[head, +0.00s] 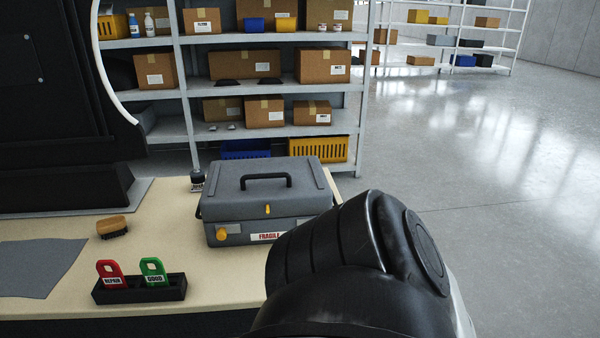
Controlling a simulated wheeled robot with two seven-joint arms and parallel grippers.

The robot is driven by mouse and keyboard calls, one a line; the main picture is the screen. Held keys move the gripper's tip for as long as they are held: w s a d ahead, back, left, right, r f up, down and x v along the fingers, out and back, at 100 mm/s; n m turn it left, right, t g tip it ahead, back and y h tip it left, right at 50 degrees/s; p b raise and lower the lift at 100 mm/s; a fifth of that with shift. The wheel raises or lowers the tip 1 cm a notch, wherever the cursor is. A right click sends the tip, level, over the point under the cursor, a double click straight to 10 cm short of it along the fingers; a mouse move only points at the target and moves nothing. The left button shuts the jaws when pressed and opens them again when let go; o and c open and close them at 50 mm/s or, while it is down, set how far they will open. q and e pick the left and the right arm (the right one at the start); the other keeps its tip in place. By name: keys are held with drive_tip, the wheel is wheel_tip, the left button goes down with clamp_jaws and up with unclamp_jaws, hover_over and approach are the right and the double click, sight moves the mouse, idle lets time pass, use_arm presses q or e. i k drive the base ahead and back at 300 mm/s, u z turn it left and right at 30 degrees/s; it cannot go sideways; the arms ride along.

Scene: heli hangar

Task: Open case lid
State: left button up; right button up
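The grey case (266,202) sits on the beige workbench, with its lid (225,185) down. A black handle (266,178) stands on top of the lid. A small yellow latch (267,210) is at the front seam, and a yellow knob (222,233) is at the lower front left. A "FRAGILE" label (268,236) is on the front. My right arm covers the case's lower right front corner. Neither gripper shows in the head view. Whether anything touches the case behind the arm is hidden.
The workbench (200,275) also holds a black holder (140,289) with red and green tags, a brush (112,227), a grey cloth (40,267) and a small dark jar (197,181). Large black equipment (60,100) stands at left. Loaded shelves (190,90) are behind. Open floor lies right.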

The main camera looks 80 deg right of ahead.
sight(285, 186)
drive_tip(key=k, duration=0.6)
drive_tip(key=z, duration=1)
